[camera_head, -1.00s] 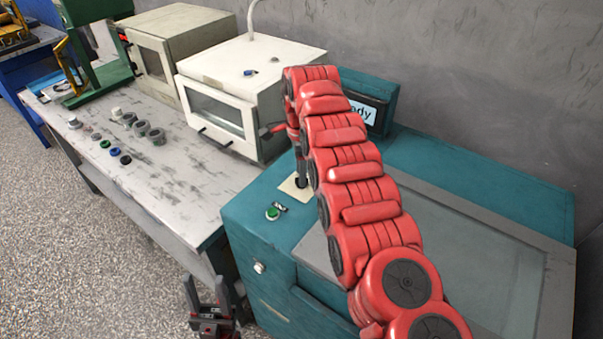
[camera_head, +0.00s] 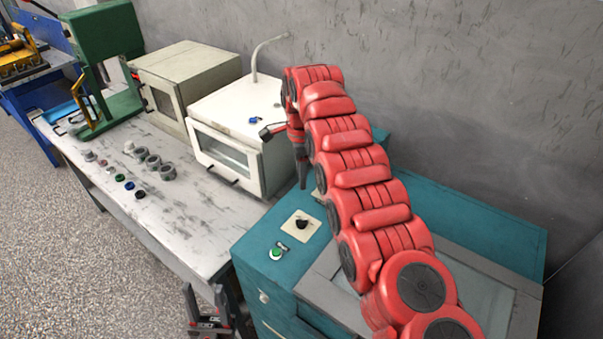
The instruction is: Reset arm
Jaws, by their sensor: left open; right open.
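My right arm is red and reaches in from the lower right over the teal machine (camera_head: 262,240). My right gripper (camera_head: 302,183) points down, open and empty, behind the black knob (camera_head: 302,224) in the picture and apart from it. Its fingers are partly edge-on. The knob sits on a pale square plate on the machine's top, with a green button (camera_head: 277,253) near it. My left gripper (camera_head: 204,291) is open and empty at the bottom edge, fingers up, beside the machine's left side and in front of the workbench. Most of my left arm is out of view.
The workbench (camera_head: 190,225) carries several small rings and caps, a white oven-like box (camera_head: 240,115), a beige box (camera_head: 185,75) and a green press (camera_head: 110,40). A grey wall stands behind. Floor at the left is clear.

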